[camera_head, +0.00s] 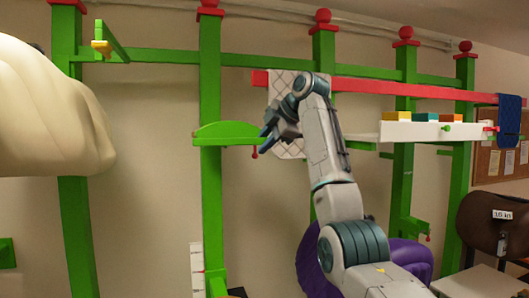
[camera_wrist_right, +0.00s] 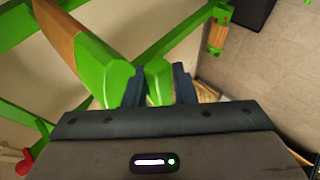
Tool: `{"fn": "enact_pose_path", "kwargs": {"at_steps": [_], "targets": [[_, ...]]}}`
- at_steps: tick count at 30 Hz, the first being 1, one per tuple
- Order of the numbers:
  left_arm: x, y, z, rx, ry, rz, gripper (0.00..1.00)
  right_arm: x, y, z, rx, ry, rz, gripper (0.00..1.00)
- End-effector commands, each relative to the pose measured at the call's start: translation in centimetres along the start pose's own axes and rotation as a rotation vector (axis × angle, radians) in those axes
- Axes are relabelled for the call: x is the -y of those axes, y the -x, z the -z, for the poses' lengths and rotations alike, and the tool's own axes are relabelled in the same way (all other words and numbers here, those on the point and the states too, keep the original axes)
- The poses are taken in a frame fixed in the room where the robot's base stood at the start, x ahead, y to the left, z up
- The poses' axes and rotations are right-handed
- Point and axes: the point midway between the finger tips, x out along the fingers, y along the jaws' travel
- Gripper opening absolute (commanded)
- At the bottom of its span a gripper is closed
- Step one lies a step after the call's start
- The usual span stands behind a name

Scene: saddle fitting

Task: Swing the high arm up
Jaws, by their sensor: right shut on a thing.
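A green arm (camera_head: 225,141) with a rounded green plate above it sticks out from the second post, at mid height. A small red knob hangs below its right end. My right gripper (camera_head: 270,135) is at that end. In the right wrist view my right gripper (camera_wrist_right: 158,88) is shut on a green end piece (camera_wrist_right: 156,76), which shows between the two fingers. Another green arm (camera_head: 113,41) with a yellow end juts out higher, at the upper left. I cannot tell from the picture which one is called the high arm. My left gripper is not in view.
A long red bar (camera_head: 440,93) runs behind my right arm, with a quilted pale cloth (camera_head: 283,88) and a blue cloth (camera_head: 509,120) over it. A white shelf (camera_head: 400,131) carries coloured blocks. A large cream rounded shape (camera_head: 50,115) blocks the left side.

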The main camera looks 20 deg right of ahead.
Motion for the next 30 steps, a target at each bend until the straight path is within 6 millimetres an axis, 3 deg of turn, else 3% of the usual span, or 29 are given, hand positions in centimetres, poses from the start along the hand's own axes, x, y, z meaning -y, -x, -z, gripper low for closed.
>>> {"fn": "enact_pose_path", "kwargs": {"at_steps": [18, 19, 21, 30], "targets": [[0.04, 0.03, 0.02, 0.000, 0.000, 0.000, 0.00, -0.71, 0.52, 0.20, 0.001, -0.005, 0.014, 0.00], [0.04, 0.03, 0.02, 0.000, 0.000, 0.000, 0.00, -0.71, 0.52, 0.20, 0.001, -0.005, 0.014, 0.26], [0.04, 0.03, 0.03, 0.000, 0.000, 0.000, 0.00, -0.71, 0.52, 0.20, 0.001, -0.005, 0.014, 0.38], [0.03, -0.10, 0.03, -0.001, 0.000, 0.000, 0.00, -0.67, 0.61, 0.18, 0.000, -0.006, 0.015, 0.38]]}}
